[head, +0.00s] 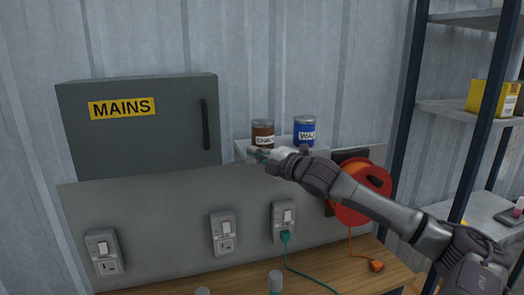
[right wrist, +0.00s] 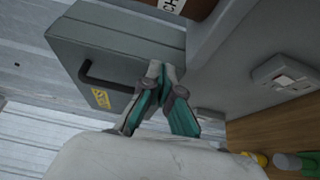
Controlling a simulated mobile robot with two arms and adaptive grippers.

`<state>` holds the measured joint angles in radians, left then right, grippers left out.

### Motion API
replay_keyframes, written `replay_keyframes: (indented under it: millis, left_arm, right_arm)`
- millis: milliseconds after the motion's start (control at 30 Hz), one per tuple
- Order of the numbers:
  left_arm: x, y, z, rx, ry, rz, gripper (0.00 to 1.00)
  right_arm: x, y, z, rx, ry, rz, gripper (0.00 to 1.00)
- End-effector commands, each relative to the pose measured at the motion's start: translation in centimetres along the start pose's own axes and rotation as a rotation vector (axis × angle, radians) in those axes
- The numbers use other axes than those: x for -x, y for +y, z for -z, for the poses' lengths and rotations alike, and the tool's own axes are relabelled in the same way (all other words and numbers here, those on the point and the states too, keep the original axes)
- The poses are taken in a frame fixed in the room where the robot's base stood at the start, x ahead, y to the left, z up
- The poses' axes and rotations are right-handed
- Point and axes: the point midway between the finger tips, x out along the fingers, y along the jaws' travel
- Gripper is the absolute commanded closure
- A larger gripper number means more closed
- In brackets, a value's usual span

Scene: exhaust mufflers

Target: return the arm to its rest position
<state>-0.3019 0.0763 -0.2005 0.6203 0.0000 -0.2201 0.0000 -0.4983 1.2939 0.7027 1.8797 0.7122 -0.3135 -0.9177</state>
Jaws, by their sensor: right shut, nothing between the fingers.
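My right arm (head: 350,190) reaches in from the lower right in the head view. Its gripper (head: 262,155) is at the front of a small wall shelf, just below a brown can, in the picture. In the right wrist view the gripper (right wrist: 165,72) has its teal-padded fingers together at the tips, with nothing between them. The grey MAINS box (head: 140,135) is left of the gripper in the head view; the box (right wrist: 120,45) also shows behind the fingers in the wrist view. My left gripper is not in view.
The brown can (head: 263,133) and a blue can (head: 304,131) stand on the small shelf (head: 242,150). An orange cable reel (head: 366,192) hangs behind my forearm. A teal plug (head: 285,238) sits in a wall socket. A wooden bench (head: 345,270) is below; a shelving rack (head: 460,105) stands right.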

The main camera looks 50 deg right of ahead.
Motion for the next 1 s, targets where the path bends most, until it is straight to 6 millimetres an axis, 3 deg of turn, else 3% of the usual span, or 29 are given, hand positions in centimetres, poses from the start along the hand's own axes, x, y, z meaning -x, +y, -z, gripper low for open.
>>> replay_keyframes:
  millis: [200, 567, 667, 767, 867, 1000]
  left_arm:
    - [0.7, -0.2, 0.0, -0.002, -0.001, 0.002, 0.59]
    - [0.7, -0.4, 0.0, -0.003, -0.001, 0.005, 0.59]
    - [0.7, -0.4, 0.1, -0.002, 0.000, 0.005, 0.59]
    - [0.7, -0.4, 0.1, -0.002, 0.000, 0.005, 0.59]
    - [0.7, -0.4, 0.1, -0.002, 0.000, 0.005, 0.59]
    - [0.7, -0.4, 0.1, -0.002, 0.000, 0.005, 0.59]
  right_arm:
    - [1.0, 0.1, -1.1, 0.000, -0.001, 0.000, 1.00]
    - [1.2, -0.6, -1.4, -0.007, -0.006, 0.010, 1.00]
    - [1.9, -3.6, -1.6, -0.046, -0.030, 0.067, 1.00]
    - [3.3, -9.2, -1.4, -0.125, -0.076, 0.175, 1.00]
    - [5.8, -16.4, -0.4, -0.234, -0.141, 0.313, 1.00]
    - [10.2, -25.7, 2.8, -0.398, -0.243, 0.504, 1.00]
